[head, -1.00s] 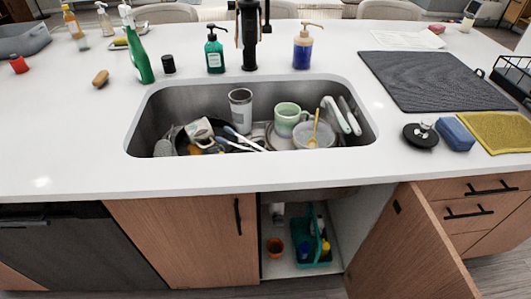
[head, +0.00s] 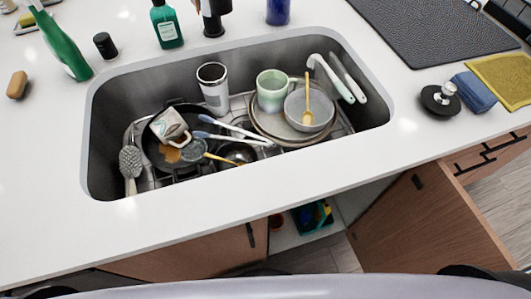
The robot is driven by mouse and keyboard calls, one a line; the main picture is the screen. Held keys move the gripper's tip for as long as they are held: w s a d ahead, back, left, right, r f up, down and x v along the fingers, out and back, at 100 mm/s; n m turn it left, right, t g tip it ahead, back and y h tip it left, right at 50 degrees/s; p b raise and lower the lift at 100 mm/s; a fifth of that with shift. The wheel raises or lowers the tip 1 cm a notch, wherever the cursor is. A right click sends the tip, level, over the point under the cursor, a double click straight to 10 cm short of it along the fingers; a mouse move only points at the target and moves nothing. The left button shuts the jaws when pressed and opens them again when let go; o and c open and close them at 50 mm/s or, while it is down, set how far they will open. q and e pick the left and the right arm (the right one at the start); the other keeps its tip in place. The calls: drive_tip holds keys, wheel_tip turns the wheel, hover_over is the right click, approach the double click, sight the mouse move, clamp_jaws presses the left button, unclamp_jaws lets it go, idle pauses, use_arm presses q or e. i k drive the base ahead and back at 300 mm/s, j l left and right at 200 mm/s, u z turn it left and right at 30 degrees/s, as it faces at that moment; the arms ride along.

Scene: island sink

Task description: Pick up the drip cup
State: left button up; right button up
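Other cups are in the sink: a steel tumbler (head: 213,88), a pale green mug (head: 271,90) and a tilted patterned mug (head: 168,125). Neither of my grippers is in view.
The right cabinet door (head: 420,225) is swung open and juts toward me. The left door (head: 200,254) is shut. The counter edge (head: 300,184) overhangs the opening. The sink (head: 105,110) is full of dishes. A black stopper (head: 440,99) and blue sponge (head: 475,93) lie to its right.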

sight(277, 220)
drive_tip(key=k+u, duration=0.2)
drive_tip(key=k, duration=0.7)
drive_tip(key=k+j+u, duration=0.2)
drive_tip(key=k, duration=0.7)
drive_tip(key=l, duration=0.1)
